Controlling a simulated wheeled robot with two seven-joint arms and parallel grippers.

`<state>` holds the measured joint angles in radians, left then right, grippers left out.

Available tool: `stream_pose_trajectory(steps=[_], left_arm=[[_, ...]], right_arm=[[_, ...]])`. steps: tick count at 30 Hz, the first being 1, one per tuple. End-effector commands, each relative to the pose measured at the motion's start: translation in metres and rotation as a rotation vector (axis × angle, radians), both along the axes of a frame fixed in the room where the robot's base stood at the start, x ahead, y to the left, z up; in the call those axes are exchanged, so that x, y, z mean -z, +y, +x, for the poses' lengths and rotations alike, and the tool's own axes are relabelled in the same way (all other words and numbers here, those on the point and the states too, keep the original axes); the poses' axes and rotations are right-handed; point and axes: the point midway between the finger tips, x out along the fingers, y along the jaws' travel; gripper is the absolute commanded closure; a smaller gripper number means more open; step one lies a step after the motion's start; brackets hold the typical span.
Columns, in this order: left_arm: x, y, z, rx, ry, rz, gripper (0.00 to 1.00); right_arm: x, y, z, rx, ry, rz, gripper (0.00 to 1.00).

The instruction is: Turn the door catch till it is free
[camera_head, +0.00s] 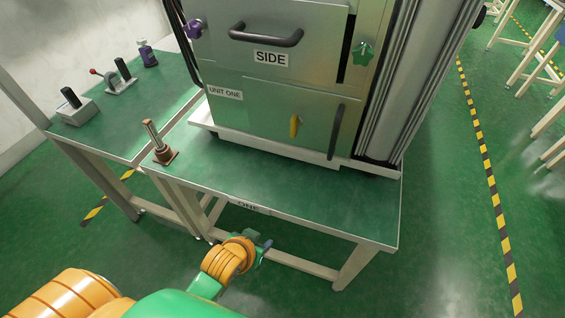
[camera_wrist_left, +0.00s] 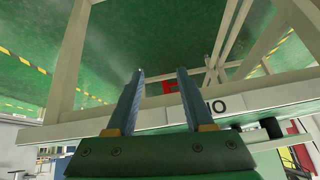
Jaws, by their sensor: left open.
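A small yellow catch (camera_head: 295,126) sits upright on the lower door (camera_head: 275,125) of the metal cabinet, left of a dark vertical handle (camera_head: 335,131). My left gripper (camera_head: 262,247) is in front of and below the front edge of the green-topped table, well away from the catch and touching nothing that I can see. In the left wrist view its two blue fingers (camera_wrist_left: 160,78) stand apart with nothing between them, and the table's edge and frame lie beyond. The catch does not show in that view. My right gripper is not in view.
The cabinet stands on the green table (camera_head: 350,205). A metal post (camera_head: 158,145) stands at the table's left. The tabletop before the door is clear.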

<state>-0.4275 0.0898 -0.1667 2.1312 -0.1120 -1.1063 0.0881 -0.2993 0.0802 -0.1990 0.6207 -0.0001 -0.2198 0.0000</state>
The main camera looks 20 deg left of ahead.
Motion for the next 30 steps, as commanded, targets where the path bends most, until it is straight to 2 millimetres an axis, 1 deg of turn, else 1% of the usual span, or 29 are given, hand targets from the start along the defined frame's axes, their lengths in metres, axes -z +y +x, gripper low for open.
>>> stream_pose_trajectory(steps=[1, 2, 3, 5, 6, 8, 9, 11, 12, 15, 17, 19, 25, 27, 30], left_arm=[[-0.006, 0.002, 0.004, -0.015, -0.044, -0.005, 0.47], [-0.016, 0.003, 0.005, -0.025, -0.066, -0.007, 0.47], [-0.039, 0.002, 0.023, -0.037, -0.150, -0.014, 0.47], [-0.066, -0.001, 0.049, -0.052, -0.288, -0.024, 0.47], [-0.086, -0.002, 0.065, -0.061, -0.380, -0.033, 0.47], [-0.116, -0.006, 0.084, -0.069, -0.515, -0.049, 0.47], [-0.136, -0.008, 0.095, -0.072, -0.603, -0.061, 0.47], [-0.166, -0.011, 0.107, -0.072, -0.724, -0.078, 0.47], [-0.184, -0.014, 0.112, -0.070, -0.795, -0.089, 0.47], [-0.218, -0.019, 0.119, -0.060, -0.928, -0.110, 0.47], [-0.227, -0.021, 0.122, -0.057, -0.964, -0.116, 0.47], [-0.231, -0.021, 0.130, -0.056, -0.977, -0.117, 0.47], [-0.231, -0.021, 0.169, -0.056, -0.974, -0.116, 0.47], [-0.230, -0.021, 0.180, -0.056, -0.972, -0.115, 0.47], [-0.230, -0.021, 0.189, -0.056, -0.971, -0.116, 0.47]], right_arm=[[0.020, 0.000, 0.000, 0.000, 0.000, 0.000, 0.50], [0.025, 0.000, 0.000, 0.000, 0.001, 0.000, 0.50], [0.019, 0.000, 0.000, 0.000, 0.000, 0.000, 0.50], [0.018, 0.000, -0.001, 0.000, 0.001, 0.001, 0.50], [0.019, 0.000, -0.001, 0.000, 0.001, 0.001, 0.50], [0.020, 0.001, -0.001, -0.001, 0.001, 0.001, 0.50], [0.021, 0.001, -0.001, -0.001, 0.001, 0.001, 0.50], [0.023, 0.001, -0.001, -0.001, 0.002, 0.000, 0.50], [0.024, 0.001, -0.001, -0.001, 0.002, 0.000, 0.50], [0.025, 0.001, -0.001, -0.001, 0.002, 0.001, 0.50], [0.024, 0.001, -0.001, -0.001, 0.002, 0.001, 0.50], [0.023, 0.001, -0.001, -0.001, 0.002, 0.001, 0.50], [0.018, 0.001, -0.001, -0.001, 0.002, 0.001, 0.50], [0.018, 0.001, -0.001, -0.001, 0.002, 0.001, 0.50], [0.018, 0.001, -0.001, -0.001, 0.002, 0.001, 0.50]])
